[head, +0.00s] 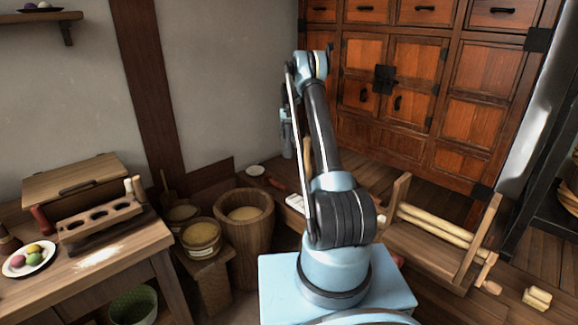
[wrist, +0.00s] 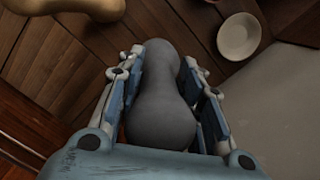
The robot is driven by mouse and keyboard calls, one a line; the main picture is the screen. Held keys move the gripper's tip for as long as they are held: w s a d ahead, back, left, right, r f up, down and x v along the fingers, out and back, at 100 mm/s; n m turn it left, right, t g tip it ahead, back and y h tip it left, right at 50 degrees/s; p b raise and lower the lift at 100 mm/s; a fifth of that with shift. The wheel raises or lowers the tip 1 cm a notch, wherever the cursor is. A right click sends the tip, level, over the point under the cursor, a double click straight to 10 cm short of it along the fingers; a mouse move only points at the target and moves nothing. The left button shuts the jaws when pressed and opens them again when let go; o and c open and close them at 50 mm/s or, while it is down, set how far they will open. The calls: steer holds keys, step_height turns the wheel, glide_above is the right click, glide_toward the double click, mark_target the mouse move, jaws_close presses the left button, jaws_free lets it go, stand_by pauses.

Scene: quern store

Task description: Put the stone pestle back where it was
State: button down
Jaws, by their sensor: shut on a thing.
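The stone pestle (wrist: 160,112) is smooth and dark grey, with a rounded bulb at the near end and a narrower far end. In the wrist view it lies lengthwise between the two fingers of my gripper (wrist: 163,60), which is shut on it. In the head view my arm rises in the middle of the picture and bends over at the top.
A small white dish (wrist: 239,36) lies on the floorboards at upper right in the wrist view; a tan rounded object (wrist: 68,5) is at upper left. In the head view, a wooden tub (head: 243,225), a workbench (head: 130,255), a wooden roller frame (head: 430,250) and a drawer cabinet (head: 415,100) surround me.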

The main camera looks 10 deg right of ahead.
mark_target(288, 151)
steer(key=shift+w+a+f, duration=0.1)
steer(key=shift+f, duration=4.85)
steer(key=c, duration=1.1)
jaws_free()
